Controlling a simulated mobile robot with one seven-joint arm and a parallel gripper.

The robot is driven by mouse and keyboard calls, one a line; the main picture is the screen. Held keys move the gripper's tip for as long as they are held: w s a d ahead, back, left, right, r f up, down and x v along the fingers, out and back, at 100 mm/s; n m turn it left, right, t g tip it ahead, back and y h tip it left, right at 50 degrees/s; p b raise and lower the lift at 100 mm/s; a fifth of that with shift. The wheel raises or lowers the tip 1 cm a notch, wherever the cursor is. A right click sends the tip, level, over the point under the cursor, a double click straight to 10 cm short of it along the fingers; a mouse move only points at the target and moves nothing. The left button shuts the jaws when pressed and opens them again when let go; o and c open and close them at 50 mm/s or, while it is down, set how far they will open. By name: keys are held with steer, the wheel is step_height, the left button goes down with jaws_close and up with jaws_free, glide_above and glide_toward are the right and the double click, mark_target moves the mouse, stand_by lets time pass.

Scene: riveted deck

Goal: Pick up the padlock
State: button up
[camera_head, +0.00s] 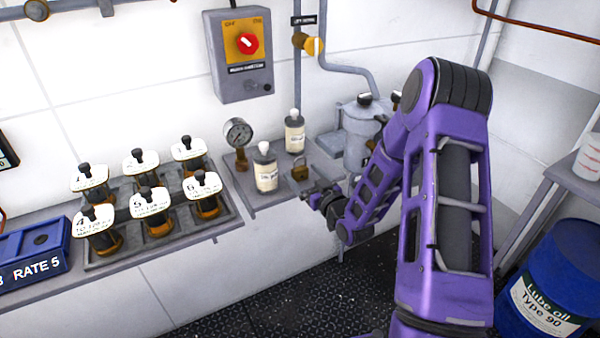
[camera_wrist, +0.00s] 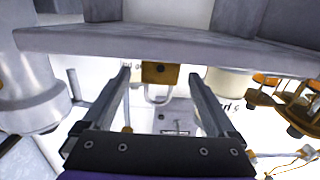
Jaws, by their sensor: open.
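The padlock (camera_head: 299,172) is a small brass body with a grey shackle, standing on the grey shelf (camera_head: 262,199) near its right front part. In the wrist view, which looks upside down, the padlock (camera_wrist: 160,72) appears with its shackle pointing down in the picture. My gripper (camera_head: 311,192) is just in front of the padlock and low by the shelf. In the wrist view my gripper (camera_wrist: 160,76) is open, with one finger on each side of the padlock in the picture. I cannot tell whether the padlock is within the fingers' reach. No contact shows.
Two white-capped bottles (camera_head: 266,170) (camera_head: 295,134) and a pressure gauge (camera_head: 238,138) stand close by on the shelf. A rack (camera_head: 165,228) of labelled amber sample bottles is at left. A grey metal canister (camera_head: 360,125) stands behind right. A blue drum (camera_head: 552,275) is at right.

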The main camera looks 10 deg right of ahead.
jaws_close()
stand_by(0.3)
steer(key=shift+r, duration=0.15)
